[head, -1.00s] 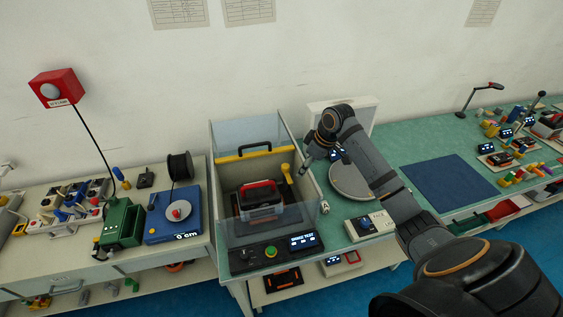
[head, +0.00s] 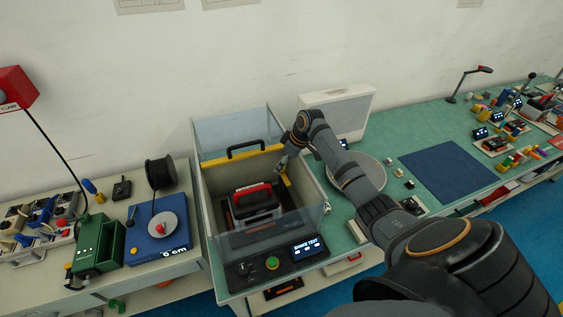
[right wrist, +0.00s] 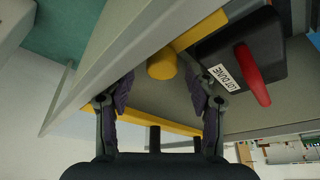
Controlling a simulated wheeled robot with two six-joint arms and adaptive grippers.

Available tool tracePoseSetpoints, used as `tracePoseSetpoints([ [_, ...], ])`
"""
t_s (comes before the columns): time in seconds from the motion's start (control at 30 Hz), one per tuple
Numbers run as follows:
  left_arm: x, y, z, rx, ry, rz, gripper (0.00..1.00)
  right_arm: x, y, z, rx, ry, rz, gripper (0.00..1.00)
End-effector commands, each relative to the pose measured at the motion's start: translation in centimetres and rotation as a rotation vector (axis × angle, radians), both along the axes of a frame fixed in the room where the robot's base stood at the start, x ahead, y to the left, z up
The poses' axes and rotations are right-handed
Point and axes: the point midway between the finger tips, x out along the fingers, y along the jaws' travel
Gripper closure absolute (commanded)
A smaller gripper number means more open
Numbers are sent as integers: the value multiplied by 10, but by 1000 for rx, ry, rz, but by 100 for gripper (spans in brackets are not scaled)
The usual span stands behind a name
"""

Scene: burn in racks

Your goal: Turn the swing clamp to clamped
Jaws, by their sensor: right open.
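The swing clamp seems to be the yellow part (head: 286,180) at the right inner side of the clear-walled shake test box (head: 265,234). In the right wrist view its rounded yellow end (right wrist: 162,66) lies between the fingertips, with no clear contact. My right gripper (head: 281,167) reaches down over the box's right side. It is open and empty, and its two fingers also show in the right wrist view (right wrist: 158,72). A dark case with a red handle (head: 256,201) sits inside the box, left of the clamp. My left gripper is out of view.
A yellow bar with a black handle (head: 246,150) crosses the box's back. The front panel (head: 272,264) has a green button and a lit display. A round grey plate (head: 358,172) and blue mat (head: 449,170) lie to the right. A blue spool unit (head: 157,237) stands left.

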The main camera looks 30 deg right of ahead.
Motion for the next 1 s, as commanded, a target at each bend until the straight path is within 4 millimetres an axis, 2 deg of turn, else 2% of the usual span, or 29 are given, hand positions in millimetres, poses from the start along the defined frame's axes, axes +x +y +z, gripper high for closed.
tracePoseSetpoints([
  [0.03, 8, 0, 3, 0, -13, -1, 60, 2, 2, -4, 3, 2, 0, 44],
  [0.13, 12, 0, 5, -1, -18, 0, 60, 4, 3, -12, 1, 0, 0, 44],
  [0.43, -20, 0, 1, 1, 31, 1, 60, 5, 3, -15, -2, 0, 1, 45],
  [0.83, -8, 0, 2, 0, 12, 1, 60, 5, 3, -15, -1, 1, 1, 100],
  [1.0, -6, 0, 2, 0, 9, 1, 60, 5, 3, -15, -1, 1, 1, 100],
])
